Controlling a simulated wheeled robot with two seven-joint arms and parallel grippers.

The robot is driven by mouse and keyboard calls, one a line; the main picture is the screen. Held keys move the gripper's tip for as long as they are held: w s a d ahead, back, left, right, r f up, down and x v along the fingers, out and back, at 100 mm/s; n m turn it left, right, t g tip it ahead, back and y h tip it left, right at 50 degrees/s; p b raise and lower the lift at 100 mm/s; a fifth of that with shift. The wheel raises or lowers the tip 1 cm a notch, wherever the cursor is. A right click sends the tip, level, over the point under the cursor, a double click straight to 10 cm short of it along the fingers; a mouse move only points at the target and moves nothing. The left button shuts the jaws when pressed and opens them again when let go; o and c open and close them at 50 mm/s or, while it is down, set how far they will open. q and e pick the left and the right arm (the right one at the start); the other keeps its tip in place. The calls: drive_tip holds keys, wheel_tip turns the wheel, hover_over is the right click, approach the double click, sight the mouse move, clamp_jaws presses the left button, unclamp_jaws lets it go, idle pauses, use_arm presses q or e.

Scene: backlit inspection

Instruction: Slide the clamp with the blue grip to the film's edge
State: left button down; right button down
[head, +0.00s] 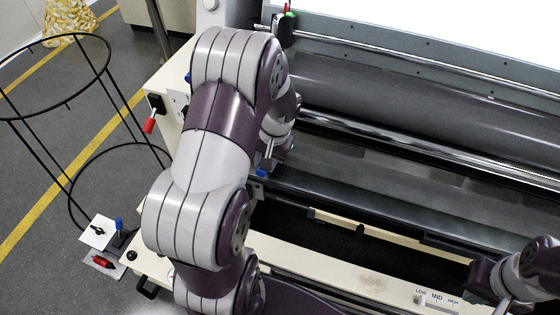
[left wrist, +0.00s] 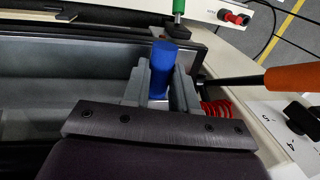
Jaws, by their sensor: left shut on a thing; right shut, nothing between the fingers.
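The clamp's blue grip (left wrist: 165,62) stands upright between the two grey fingers of my left gripper (left wrist: 160,84) in the left wrist view. The fingers are shut on it. In the head view, a bit of the blue grip (head: 262,173) shows below my left gripper (head: 266,164), mostly hidden by my left arm. The clamp's body is hidden. A grey sheet that looks like the film (left wrist: 60,85) lies left of the fingers; I cannot tell where its edge is. My right gripper (head: 478,288) is shut and empty over the front panel at lower right.
A green-gripped part (head: 287,12) stands by the bright panel. A red-handled lever (head: 151,124) is on the left side. In the left wrist view an orange handle (left wrist: 292,78) and red coil (left wrist: 216,112) sit right of the fingers. A wire stand (head: 72,100) is on the floor.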

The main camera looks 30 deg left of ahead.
use_arm(q)
drive_tip(key=c, duration=0.9)
unclamp_jaws()
wheel_tip(320, 180, up, 12)
drive_tip(key=d, duration=0.2)
drive_tip(key=shift+w+d+r, duration=0.25)
drive_tip(key=shift+w, duration=0.05)
